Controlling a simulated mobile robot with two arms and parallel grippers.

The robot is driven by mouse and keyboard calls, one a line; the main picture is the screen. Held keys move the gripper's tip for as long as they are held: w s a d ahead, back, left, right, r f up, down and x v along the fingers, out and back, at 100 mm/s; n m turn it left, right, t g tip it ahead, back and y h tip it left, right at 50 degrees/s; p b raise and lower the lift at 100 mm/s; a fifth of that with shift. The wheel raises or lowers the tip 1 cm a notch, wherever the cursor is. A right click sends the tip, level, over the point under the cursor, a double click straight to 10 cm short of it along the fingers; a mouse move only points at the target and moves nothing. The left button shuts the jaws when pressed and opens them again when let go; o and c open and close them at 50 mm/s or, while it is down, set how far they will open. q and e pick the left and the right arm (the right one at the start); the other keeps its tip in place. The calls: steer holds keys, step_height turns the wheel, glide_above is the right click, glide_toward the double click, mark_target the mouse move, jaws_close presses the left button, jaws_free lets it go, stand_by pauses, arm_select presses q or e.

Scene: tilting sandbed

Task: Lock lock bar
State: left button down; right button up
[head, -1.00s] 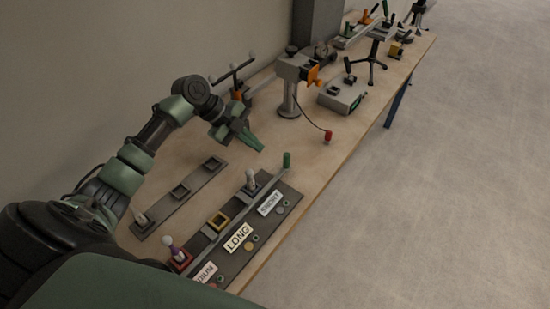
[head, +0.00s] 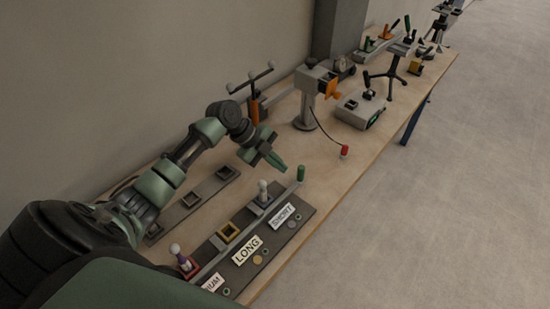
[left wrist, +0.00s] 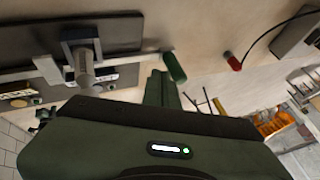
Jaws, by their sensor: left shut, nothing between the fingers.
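The lock bar (head: 241,232) is a long grey bar lying along the dark labelled board (head: 310,212). Its green handle (head: 301,173) stands at the far end, by the SHORT label; it also shows in the left wrist view (left wrist: 174,68). My left gripper (head: 281,167) is shut and empty. It is just left of the handle in the head view, with a small gap in the picture. In the left wrist view, its fingers (left wrist: 161,90) point toward the handle; contact is unclear. My right gripper is out of view.
A pale peg (head: 263,190) stands in the SHORT socket, and a purple pale-topped peg (head: 175,250) in the red socket. The yellow socket (head: 228,232) looks empty. A dark strip (head: 205,189) lies behind. A grey stand (head: 306,105) and corded red plug (head: 345,151) are farther along.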

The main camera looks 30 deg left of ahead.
arm_select(q)
steer(key=p+x, duration=0.1)
steer(key=x, duration=0.3)
steer(key=shift+w+d+f, duration=0.15)
steer(key=shift+d+f, duration=0.1)
steer(key=shift+d, duration=0.05)
steer(key=shift+d+f, duration=0.1)
steer(key=shift+f, duration=0.2)
